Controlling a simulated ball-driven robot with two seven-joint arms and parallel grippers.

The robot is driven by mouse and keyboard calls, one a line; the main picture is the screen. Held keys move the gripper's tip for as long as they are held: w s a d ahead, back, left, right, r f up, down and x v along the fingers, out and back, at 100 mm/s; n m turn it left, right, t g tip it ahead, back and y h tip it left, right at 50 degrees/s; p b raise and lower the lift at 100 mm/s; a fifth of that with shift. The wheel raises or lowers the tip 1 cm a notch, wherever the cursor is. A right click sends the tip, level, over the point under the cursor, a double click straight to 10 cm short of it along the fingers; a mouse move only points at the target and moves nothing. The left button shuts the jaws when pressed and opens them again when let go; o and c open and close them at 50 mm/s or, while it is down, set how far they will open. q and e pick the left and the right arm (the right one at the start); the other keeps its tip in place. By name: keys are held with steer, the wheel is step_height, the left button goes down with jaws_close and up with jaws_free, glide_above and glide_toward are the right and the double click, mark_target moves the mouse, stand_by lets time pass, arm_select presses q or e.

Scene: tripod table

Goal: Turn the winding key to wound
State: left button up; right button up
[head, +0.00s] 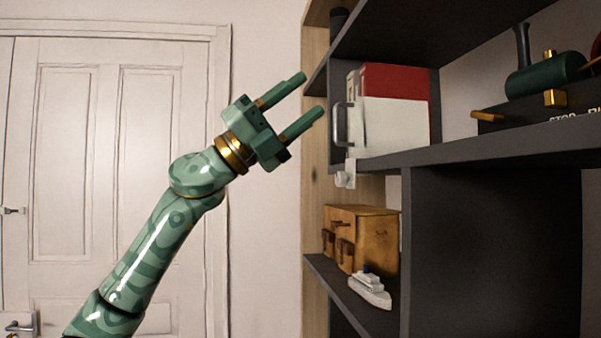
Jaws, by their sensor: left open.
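My left gripper (312,93) is raised at the upper middle. Its two green fingers are apart with nothing between them, and they point up and right toward the shelf unit. A dark green toy engine (545,76) with a chimney and brass fittings stands on the shelf at the right, cut off by the picture edge. A brass-coloured handle (488,117) sticks out at the left of its dark base, by partly cut-off lettering beginning "STOP". I cannot tell whether this handle is the winding key. The gripper is well left of it. My right gripper is not in view.
A dark shelf unit (475,155) fills the right. A white box (392,125) with a grey handle and a red item (400,82) stand on its middle shelf. Below are a wooden drawer box (372,238) and a toy ship (370,290). A white door (110,150) is at left.

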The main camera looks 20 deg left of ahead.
arm_select(q)
steer(key=w+a+f+n+t+y, duration=0.5)
steer(key=w+f+n+t, duration=0.3)
steer(key=w+f+n, duration=0.2)
steer(key=shift+w+a+n+t+y, duration=0.2)
steer(key=shift+w+n+t+y, duration=0.2)
steer(key=shift+w+n+y, duration=0.6)
steer(key=shift+w+h, duration=0.15)
steer(key=shift+h, duration=0.15)
